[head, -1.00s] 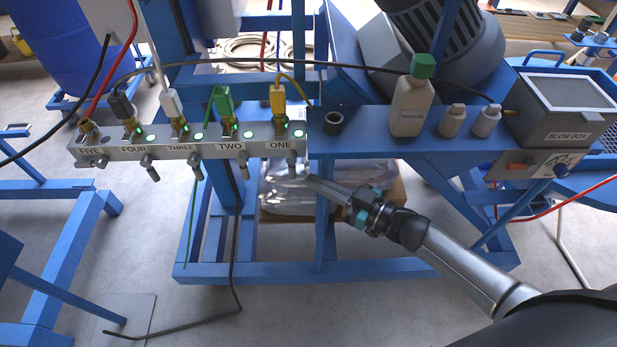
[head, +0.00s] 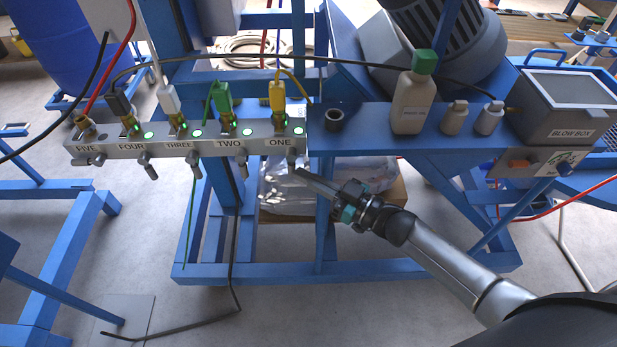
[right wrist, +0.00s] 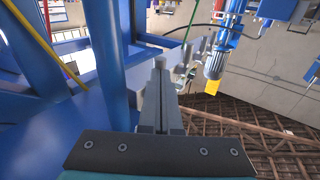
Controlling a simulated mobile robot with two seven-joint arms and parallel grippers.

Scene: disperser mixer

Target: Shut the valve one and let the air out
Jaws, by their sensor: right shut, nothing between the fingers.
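A grey valve manifold (head: 205,150) labelled FIVE to ONE runs along the left of the blue frame. Valve one's small grey knob (head: 292,156) hangs below the label ONE at the manifold's right end. A yellow connector (head: 277,96) with a yellow hose stands above it, beside a green-lit indicator (head: 298,130). My right gripper (head: 299,173) is shut and empty, its tips just below and right of that knob; contact cannot be told. My left gripper is not in view.
A blue shelf (head: 365,143) right of the manifold carries a green-capped bottle (head: 413,95), two small bottles and a dark cup (head: 334,119). The blow box (head: 565,110) stands at far right. A plastic-wrapped box (head: 375,203) lies below, behind my right gripper.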

